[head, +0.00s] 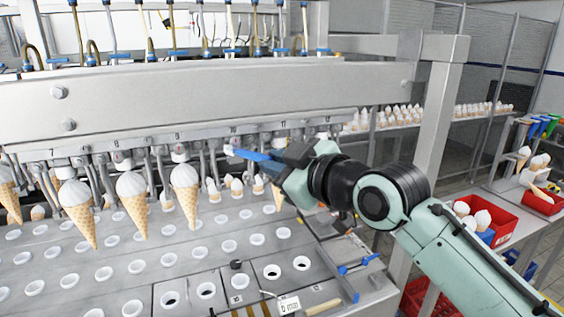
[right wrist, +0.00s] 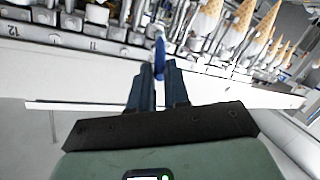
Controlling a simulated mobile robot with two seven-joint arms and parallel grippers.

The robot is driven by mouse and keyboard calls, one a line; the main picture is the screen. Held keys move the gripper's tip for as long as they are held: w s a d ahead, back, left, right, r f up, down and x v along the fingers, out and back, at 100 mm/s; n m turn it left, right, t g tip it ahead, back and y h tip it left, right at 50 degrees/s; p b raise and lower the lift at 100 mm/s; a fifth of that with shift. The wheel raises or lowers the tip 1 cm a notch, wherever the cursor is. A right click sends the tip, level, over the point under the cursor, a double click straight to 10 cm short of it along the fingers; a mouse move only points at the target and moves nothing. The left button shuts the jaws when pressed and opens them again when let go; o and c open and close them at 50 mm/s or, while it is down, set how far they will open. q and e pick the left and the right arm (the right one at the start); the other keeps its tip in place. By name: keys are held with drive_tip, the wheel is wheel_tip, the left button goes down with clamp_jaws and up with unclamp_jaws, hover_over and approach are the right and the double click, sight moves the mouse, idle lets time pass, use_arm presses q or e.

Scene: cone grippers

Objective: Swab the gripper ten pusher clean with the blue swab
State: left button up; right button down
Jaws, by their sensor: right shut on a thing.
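My right gripper (head: 283,158) is shut on the blue swab (head: 255,155), which points left toward the row of cone grippers. The swab's white tip (head: 230,150) is just below the label that appears to read 10, at the gripper ten pusher; I cannot tell whether it touches, and the tip covers most of that pusher. In the right wrist view the blue swab (right wrist: 160,56) sticks out between my right gripper's dark fingers (right wrist: 158,80), toward the metal parts under the beam. My left gripper is not in view.
Cones (head: 186,193) hang from stations left of the swab. Below lies a metal plate (head: 210,265) with white-rimmed holes. A heavy beam (head: 200,100) runs just above my gripper, and a frame post (head: 440,120) stands at right. Red bins (head: 490,228) are on the right.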

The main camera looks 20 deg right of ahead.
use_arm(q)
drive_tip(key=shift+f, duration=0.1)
use_arm(e)
drive_tip(key=shift+d, duration=0.75)
idle(1.4)
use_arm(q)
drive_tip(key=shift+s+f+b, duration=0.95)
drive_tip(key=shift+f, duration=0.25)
use_arm(e)
drive_tip(key=s, duration=0.6)
